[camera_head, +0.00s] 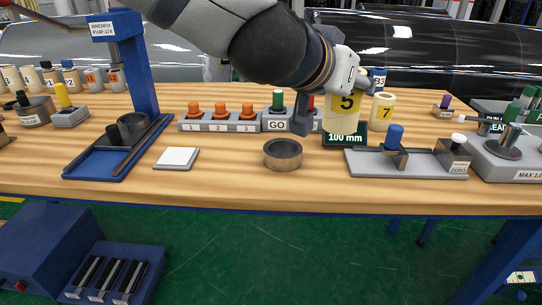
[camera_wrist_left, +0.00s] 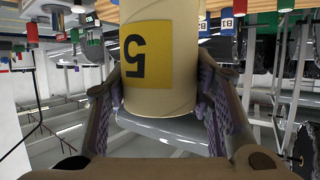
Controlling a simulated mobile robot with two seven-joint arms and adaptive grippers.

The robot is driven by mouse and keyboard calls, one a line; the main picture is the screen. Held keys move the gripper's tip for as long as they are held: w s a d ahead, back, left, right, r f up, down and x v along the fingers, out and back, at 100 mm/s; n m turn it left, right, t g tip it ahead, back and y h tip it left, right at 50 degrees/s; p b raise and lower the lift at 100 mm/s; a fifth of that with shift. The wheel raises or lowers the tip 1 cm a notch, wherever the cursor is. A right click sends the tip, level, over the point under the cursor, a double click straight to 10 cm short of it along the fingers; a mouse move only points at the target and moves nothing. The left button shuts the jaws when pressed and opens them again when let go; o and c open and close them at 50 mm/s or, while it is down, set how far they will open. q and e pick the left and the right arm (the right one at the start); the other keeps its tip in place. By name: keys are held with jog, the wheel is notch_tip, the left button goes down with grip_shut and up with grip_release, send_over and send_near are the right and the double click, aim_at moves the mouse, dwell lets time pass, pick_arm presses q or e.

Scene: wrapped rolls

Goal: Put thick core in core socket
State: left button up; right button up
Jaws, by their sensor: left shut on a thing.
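My left gripper (camera_head: 332,100) is shut on a thick cream core (camera_head: 341,119) with a yellow label reading 5. The core hangs upright in front of the green 100 mm sign (camera_head: 344,141), with its lower end seeming just above the table. In the left wrist view the core (camera_wrist_left: 160,95) sits between both finger pads, its label upside down. A short, round, dark metal cup (camera_head: 283,155), which looks like the core socket, stands open on the table, left of and nearer than the core. I cannot see into its bottom. My right gripper is not in view.
A button row (camera_head: 220,121) and the GO box (camera_head: 276,120) stand behind the cup. A white pad (camera_head: 177,158) and a blue press stand (camera_head: 118,150) are left. A grey fixture with a blue knob (camera_head: 394,136) is right. Core 7 (camera_head: 382,112) stands behind.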

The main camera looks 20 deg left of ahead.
pick_arm(q)
jog(key=w+a+f+b, duration=0.1)
jog(key=w+a+f, duration=0.1)
jog(key=a+f, duration=0.2)
jog(key=w+a+f+b, duration=0.2)
jog(key=a+f, duration=0.2)
jog(key=f, duration=0.1)
jog(key=w+a+f+b, duration=0.1)
jog(key=w+a+f, duration=0.1)
jog(key=a+f, duration=0.2)
jog(key=shift+w+f+b, duration=0.3)
jog(key=shift+w, duration=0.1)
jog(key=shift+r, duration=0.3)
jog(key=shift+f, duration=0.3)
jog(key=o, duration=1.3)
jog(key=shift+c, duration=0.2)
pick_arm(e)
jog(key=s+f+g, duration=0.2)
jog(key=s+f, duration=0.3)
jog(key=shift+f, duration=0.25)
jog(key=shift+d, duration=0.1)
pick_arm(q)
jog(key=shift+r, duration=0.15)
